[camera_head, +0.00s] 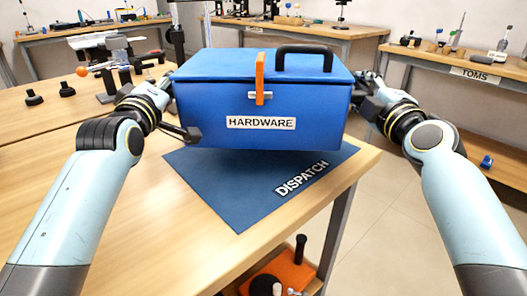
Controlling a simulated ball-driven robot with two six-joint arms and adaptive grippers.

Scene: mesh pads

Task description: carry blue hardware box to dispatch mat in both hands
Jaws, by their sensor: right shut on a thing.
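The blue hardware box (262,101) is level, with its lid shut, an orange latch (259,78) in front and a black handle on top. It hangs just above the blue dispatch mat (235,195), with a shadow beneath it. The box hides the mat's back part. My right gripper (364,96) is shut on the box's right end, its fingertips partly hidden. My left gripper (183,125) is at the box's left end, with one dark finger showing near the lower front corner. Its other finger is hidden, so its grip is unclear.
The mat lies near the right edge of the wooden table (130,215). Black knobs (50,95) and a stand with an orange ball (83,71) are at the left. Below is an orange tray (285,268). Other benches (470,75) stand behind, across open floor.

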